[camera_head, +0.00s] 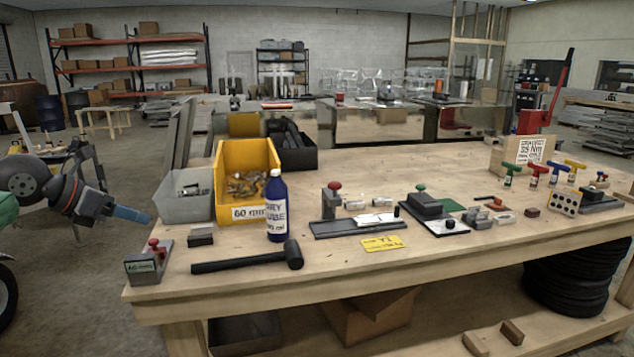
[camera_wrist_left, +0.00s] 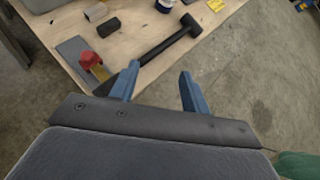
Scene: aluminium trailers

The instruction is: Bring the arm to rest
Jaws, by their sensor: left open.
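My left gripper (camera_head: 132,214) hangs in the air off the left end of the workbench (camera_head: 330,262), with its blue fingers pointing toward the bench. In the left wrist view the two fingers (camera_wrist_left: 160,84) stand apart with nothing between them; floor and the bench edge show beyond. The gripper is clear of the bench objects. The closest are a small stand with a red knob (camera_head: 145,265), also in the wrist view (camera_wrist_left: 92,62), and a black mallet (camera_head: 250,259) lying near the front edge. My right gripper is in neither view.
A grey bin (camera_head: 184,208), a yellow bin (camera_head: 221,184) of small parts and a blue bottle (camera_head: 277,215) stand at the bench's left. Clamps, fixtures and T-handled tools fill its middle and right. Tyres (camera_head: 575,285) sit underneath. Open floor lies left of the bench.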

